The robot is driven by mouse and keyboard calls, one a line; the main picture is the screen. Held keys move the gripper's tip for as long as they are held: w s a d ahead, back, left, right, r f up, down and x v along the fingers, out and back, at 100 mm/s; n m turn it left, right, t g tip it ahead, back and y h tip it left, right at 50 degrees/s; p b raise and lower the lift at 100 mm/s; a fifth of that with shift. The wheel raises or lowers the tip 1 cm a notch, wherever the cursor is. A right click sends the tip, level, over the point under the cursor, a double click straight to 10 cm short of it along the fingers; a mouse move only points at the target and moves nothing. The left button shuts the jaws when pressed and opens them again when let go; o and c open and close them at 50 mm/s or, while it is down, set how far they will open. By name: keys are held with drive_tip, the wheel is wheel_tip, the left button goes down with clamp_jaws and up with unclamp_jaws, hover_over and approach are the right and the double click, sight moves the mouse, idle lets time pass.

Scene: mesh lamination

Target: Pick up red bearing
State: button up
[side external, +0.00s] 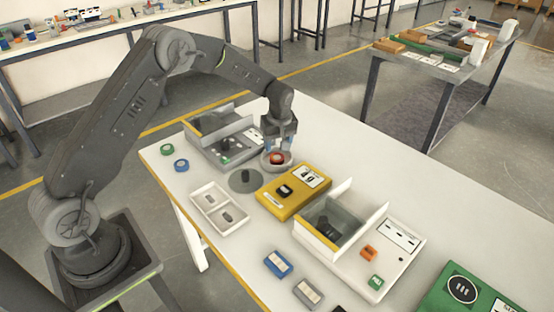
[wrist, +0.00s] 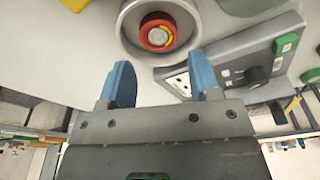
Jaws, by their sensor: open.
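The red bearing (side external: 277,158) sits inside a round pale dish (side external: 265,165) on the white table. In the wrist view the bearing (wrist: 146,33) is a red ring with a silver and yellow centre, and the dish (wrist: 127,35) surrounds it. My gripper (side external: 280,146) is over the dish in the side view, close to the bearing. In the wrist view my gripper (wrist: 161,72) has its two blue fingers apart with nothing between them. The bearing shows just past the fingertips, roughly centred between them. Whether a fingertip touches the dish cannot be told.
A grey box with upright panels (side external: 205,150) stands just behind the dish. A flat grey disc (side external: 243,181) and a yellow box (side external: 270,196) are close in front. A white two-compartment tray (side external: 232,222) and green and blue rings lie nearby.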

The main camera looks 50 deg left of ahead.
sight(277, 157)
drive_tip(key=shift+w+a+f, duration=0.15)
drive_tip(key=shift+a+f, duration=0.05)
drive_tip(key=shift+f, duration=1.3)
drive_tip(key=shift+w+a+f, duration=0.1)
drive_tip(key=shift+a+f, duration=0.05)
drive_tip(key=shift+f, duration=1.35)
drive_tip(key=shift+c, duration=0.2)
drive_tip(key=c, duration=0.6)
drive_tip(key=shift+o, duration=0.2)
drive_tip(key=shift+r, duration=0.1)
